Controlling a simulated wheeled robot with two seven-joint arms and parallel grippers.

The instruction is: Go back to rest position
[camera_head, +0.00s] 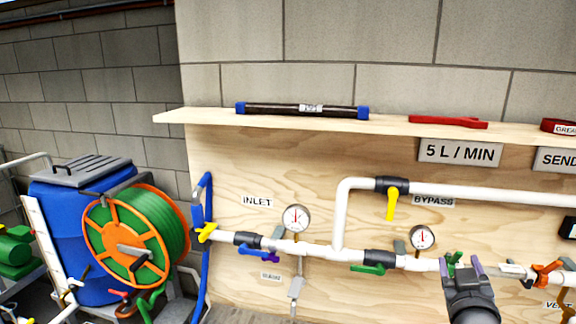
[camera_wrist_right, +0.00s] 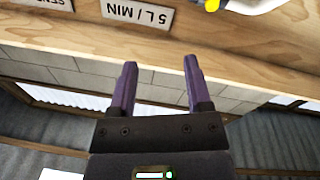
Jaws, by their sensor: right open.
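My right gripper (camera_head: 462,268) is at the lower right of the head view, in front of the white pipe run. A green handle (camera_head: 453,258) shows between its fingers in that view, but I cannot tell whether they touch. In the right wrist view the two purple fingers (camera_wrist_right: 157,88) are spread apart with nothing between them. The wooden panel with the upside-down "5 L / MIN" sign (camera_wrist_right: 137,13) lies beyond them. My left gripper is in neither view.
A wooden panel (camera_head: 225,275) carries white pipes (camera_head: 480,192), a yellow-handled valve (camera_head: 391,203) and gauges (camera_head: 296,217). A shelf (camera_head: 200,117) holds a dark tube (camera_head: 285,110) and a red tool (camera_head: 447,122). A hose reel (camera_head: 128,245) and blue barrel (camera_head: 55,215) stand at left.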

